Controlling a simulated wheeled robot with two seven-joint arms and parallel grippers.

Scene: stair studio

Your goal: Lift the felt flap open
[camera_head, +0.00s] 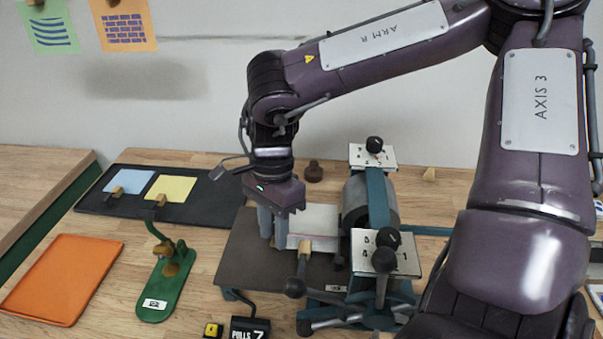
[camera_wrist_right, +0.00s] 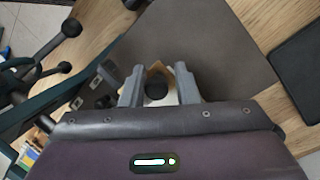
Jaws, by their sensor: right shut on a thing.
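A pale, whitish layered sheet, which looks like the felt flap (camera_head: 318,217), lies on the dark bed of the press (camera_head: 245,265), left of the roller (camera_head: 372,200). My right gripper (camera_head: 273,232) is low over the bed, at the left edge of the pale sheet. In the right wrist view, its two grey fingers (camera_wrist_right: 160,88) are closed about a dark round knob (camera_wrist_right: 156,89), with a tan piece behind it and white below. Whether the knob is fixed to the flap is hidden. My left gripper is not in view.
Left of the press stand a green stapler-like tool (camera_head: 168,278), an orange tray (camera_head: 60,280) and a black board (camera_head: 100,201) with blue and yellow sheets. Knobbed press handles (camera_head: 386,250) rise at the right. Bare wood shows between the tray and green tool.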

